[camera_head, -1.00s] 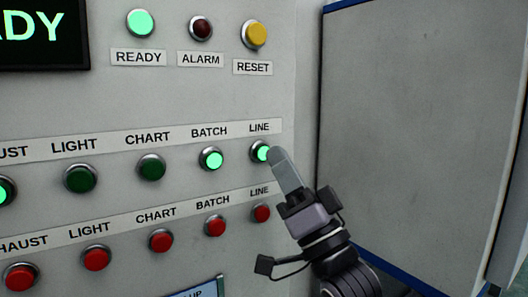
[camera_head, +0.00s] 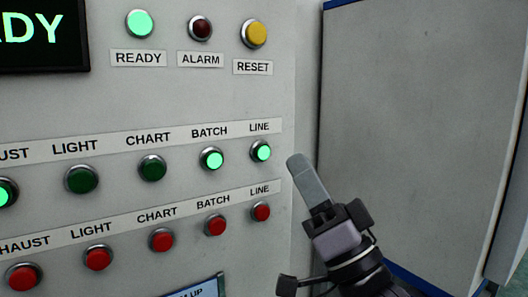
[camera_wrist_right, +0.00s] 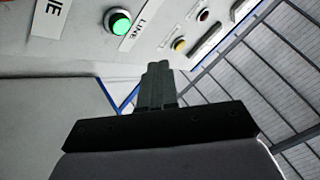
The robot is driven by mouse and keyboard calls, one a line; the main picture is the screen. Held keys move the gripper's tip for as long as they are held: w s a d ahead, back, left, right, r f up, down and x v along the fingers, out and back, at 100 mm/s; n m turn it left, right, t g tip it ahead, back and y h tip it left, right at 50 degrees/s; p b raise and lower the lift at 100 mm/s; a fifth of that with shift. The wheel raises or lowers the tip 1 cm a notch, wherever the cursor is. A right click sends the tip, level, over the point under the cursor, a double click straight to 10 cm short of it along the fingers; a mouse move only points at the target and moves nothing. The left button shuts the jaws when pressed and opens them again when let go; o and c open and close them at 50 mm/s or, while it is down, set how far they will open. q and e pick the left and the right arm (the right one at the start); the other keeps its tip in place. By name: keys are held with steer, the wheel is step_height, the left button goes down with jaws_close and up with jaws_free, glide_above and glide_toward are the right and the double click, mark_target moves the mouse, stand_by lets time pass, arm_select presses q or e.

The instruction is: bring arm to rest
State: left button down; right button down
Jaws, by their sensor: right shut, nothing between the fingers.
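My right gripper (camera_head: 294,163) is shut and empty in the head view, to the right of the lit green LINE button (camera_head: 261,151) and apart from it. In the right wrist view the shut fingers (camera_wrist_right: 157,68) point up toward the panel, and the lit LINE button (camera_wrist_right: 119,22) shows to their upper left. My left gripper is in neither view.
The upright control panel (camera_head: 200,105) carries several green and red buttons. A yellow RESET button (camera_head: 254,33) is at its upper right. A grey board with blue edges (camera_head: 415,130) stands right of the panel, behind my right arm.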

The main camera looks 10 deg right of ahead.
step_height(320, 180, down, 28)
steer(key=w+d+g+h, duration=0.2)
steer(key=g+h, duration=0.4)
steer(key=h, duration=0.1)
steer(key=s+d+f+n+g+h, duration=0.1)
steer(key=s+f+g, duration=0.3)
steer(key=s+f, duration=0.4)
steer(key=s+d+f+n+g+h+p, duration=0.1)
steer(key=s+d+f+n+g, duration=0.1)
steer(key=s+f, duration=0.7)
step_height(320, 180, down, 7)
steer(key=shift+s+d+f+n+g+h+p, duration=0.1)
steer(key=shift+s+d+n+g+h+p, duration=0.25)
steer(key=shift+n+g, duration=0.55)
